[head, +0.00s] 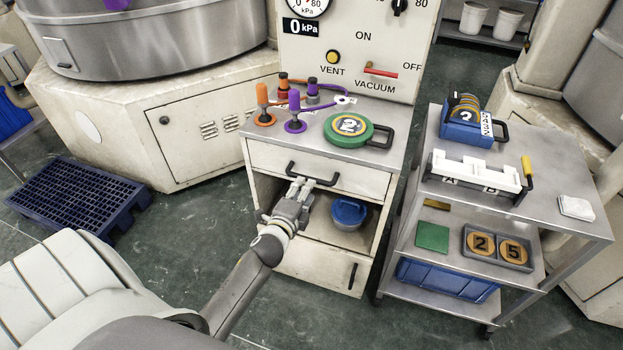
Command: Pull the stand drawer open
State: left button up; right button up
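The stand (385,215) is a pale cabinet with a grey metal top, below the vacuum panel. Its drawer (362,182) is the pale front just under the top and looks shut, with a black bar handle (325,182). My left gripper (300,184) is in front of the drawer, with its fingertips at the left part of the handle, overlapping it in the view. The fingers are small here, so I cannot tell whether they are closed around the bar or only beside it. My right gripper is not in view.
On the stand top are orange and purple fittings (295,113) and a green round tool (348,129). A blue-lidded pot (348,212) sits in the open shelf below the drawer. A metal cart (560,218) stands close on the right. A blue pallet (80,198) lies left.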

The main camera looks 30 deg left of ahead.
aim_at(311, 178)
pick_arm(q)
jog(key=shift+x, duration=3.45)
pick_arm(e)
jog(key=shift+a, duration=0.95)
pick_arm(q)
jog(key=shift+s, duration=0.1)
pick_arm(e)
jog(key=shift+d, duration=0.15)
pick_arm(q)
grip_shut()
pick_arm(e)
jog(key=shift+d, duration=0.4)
